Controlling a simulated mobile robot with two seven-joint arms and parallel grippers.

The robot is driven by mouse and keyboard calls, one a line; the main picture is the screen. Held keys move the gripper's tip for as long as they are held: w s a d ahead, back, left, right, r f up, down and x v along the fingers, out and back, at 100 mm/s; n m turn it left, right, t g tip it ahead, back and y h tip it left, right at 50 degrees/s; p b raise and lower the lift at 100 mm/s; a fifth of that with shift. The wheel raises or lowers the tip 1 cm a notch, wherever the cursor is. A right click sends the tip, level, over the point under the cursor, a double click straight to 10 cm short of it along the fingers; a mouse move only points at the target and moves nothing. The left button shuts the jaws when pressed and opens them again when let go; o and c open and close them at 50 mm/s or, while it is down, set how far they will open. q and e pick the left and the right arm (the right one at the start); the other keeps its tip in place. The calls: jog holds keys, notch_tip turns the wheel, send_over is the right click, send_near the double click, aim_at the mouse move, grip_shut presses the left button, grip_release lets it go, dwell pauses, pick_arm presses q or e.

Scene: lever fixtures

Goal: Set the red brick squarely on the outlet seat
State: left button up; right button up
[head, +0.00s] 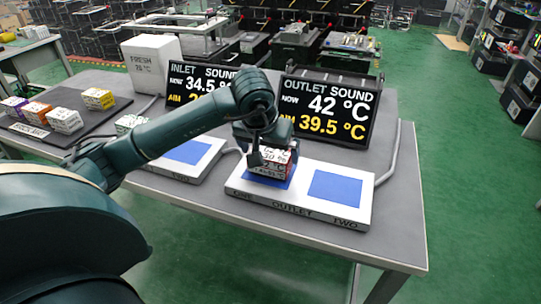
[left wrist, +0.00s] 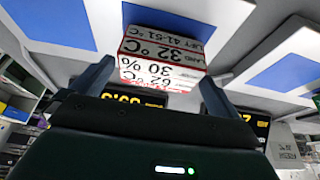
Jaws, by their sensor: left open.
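The red brick (head: 272,169), white-labelled with red edges, rests on the left blue pad of the outlet seat (head: 310,213), the pad marked ONE. It also shows in the left wrist view (left wrist: 160,48), on a blue pad. My left gripper (head: 271,153) is over the brick and hides part of its top. In the left wrist view its open fingers (left wrist: 157,76) stand to either side of the brick with gaps visible. The right blue pad (head: 335,188), marked TWO, is bare. My right gripper is not in view.
The outlet display (head: 327,112) behind reads now 42 °C, aim 39.5 °C. The inlet display (head: 200,84) reads now 34.5 °C; my arm covers its aim. A dark brick mat (head: 85,133) at left holds several bricks. A white FRESH box (head: 153,62) stands behind.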

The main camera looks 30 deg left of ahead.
pick_arm(q)
jog(key=v, duration=0.8)
jog(key=shift+s, duration=0.1)
